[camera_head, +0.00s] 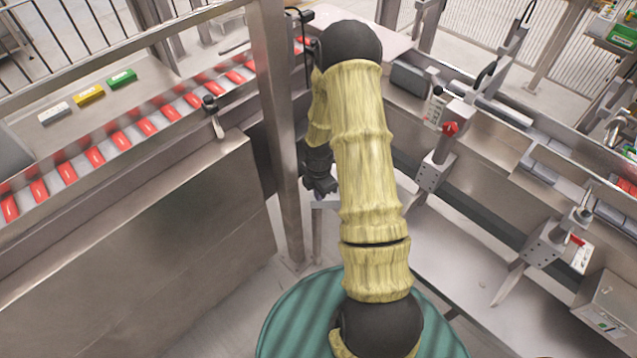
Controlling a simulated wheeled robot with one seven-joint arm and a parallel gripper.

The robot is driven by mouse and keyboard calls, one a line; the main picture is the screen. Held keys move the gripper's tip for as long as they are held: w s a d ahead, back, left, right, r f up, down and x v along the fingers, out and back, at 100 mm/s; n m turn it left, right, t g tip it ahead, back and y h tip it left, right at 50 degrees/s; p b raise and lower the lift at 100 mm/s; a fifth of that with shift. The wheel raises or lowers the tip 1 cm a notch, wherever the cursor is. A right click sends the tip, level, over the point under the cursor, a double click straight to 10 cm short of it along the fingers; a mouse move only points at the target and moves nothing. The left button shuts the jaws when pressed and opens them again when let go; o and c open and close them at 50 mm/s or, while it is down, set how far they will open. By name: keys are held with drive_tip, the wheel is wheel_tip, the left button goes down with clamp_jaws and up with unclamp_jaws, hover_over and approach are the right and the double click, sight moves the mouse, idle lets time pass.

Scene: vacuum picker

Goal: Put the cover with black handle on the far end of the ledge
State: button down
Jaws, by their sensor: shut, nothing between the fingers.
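My gripper (321,187) is the dark end of my arm, left of the arm's yellowish upper links and pointing down beside a metal post. It is shut and empty, though its fingertips are small and partly hidden. A black loop-like handle (487,73) stands above grey parts on the right-hand machine, apart from my gripper. I cannot tell whether it belongs to the cover. A steel ledge (150,76) runs along the left machine behind a row of red items. White, yellow and green blocks lie on it.
A steel post (277,130) stands just left of my gripper. A black knob on a bracket (212,108) sticks out from the left machine. On the right are rails, clamps and a grey control box (606,308). Grey floor shows between the machines.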

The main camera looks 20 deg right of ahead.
drive_tip(key=shift+w+d+p, duration=0.15)
drive_tip(key=shift+d+p, duration=0.15)
drive_tip(key=shift+d, duration=0.7)
drive_tip(key=shift+w+d+p, duration=0.15)
drive_tip(key=shift+d+p, duration=0.15)
drive_tip(key=shift+d, duration=0.7)
drive_tip(key=shift+d, duration=0.1)
